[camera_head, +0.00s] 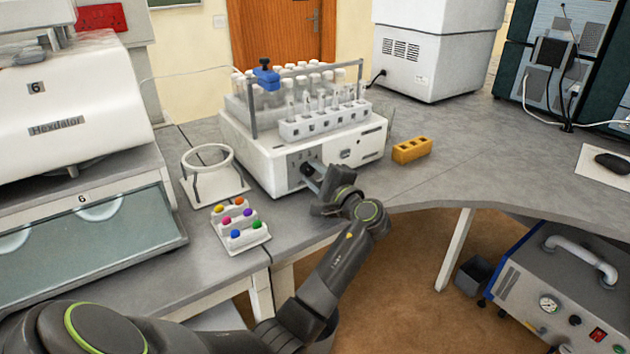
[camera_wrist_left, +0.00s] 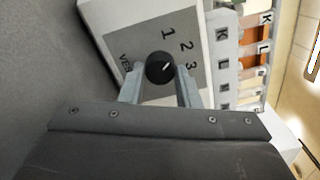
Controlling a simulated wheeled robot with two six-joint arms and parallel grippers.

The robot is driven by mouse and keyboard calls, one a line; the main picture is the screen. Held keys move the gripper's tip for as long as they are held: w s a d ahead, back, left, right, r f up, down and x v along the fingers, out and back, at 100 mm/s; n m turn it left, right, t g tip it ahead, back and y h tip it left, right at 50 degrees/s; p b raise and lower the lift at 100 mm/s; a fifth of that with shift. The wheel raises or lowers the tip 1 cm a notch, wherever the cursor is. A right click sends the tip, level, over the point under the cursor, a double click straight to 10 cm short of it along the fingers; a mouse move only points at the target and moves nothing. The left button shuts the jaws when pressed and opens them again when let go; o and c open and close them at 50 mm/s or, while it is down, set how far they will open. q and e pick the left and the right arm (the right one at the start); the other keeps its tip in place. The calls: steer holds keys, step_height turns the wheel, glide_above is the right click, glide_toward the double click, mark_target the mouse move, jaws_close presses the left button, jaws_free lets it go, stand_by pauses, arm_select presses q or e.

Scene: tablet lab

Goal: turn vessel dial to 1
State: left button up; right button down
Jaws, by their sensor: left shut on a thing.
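The vessel dial (camera_wrist_left: 158,68) is a round black knob with a short white pointer mark, on a grey panel with the numbers 1, 2 and 3 beside it. In the left wrist view the mark points to the right and slightly up, roughly to the side of 2 and 3; I cannot tell exactly which. My left gripper (camera_wrist_left: 160,74) is shut on the dial, with one finger on each side. In the head view my left gripper (camera_head: 312,177) is at the front panel of the white dissolution machine (camera_head: 262,165), and hides most of the dial. My right gripper is not in view.
A white ring stand (camera_head: 212,190) and a small rack with coloured caps (camera_head: 240,235) stand left of the machine. A yellow block (camera_head: 411,150) lies to its right. Tubes in a rack (camera_head: 322,123) stand on top.

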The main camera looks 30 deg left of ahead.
arm_select(q)
steer(key=shift+n+b, duration=0.65)
steer(key=shift+n, duration=0.55)
steer(key=shift+n+b, duration=0.45)
steer(key=shift+n, duration=0.25)
steer(key=shift+r+n, duration=0.1)
steer(key=shift+n, duration=0.3)
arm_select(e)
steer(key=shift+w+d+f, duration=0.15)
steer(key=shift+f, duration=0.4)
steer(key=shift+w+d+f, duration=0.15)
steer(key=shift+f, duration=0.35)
arm_select(q)
steer(key=o, duration=0.9)
steer(key=shift+o, duration=0.3)
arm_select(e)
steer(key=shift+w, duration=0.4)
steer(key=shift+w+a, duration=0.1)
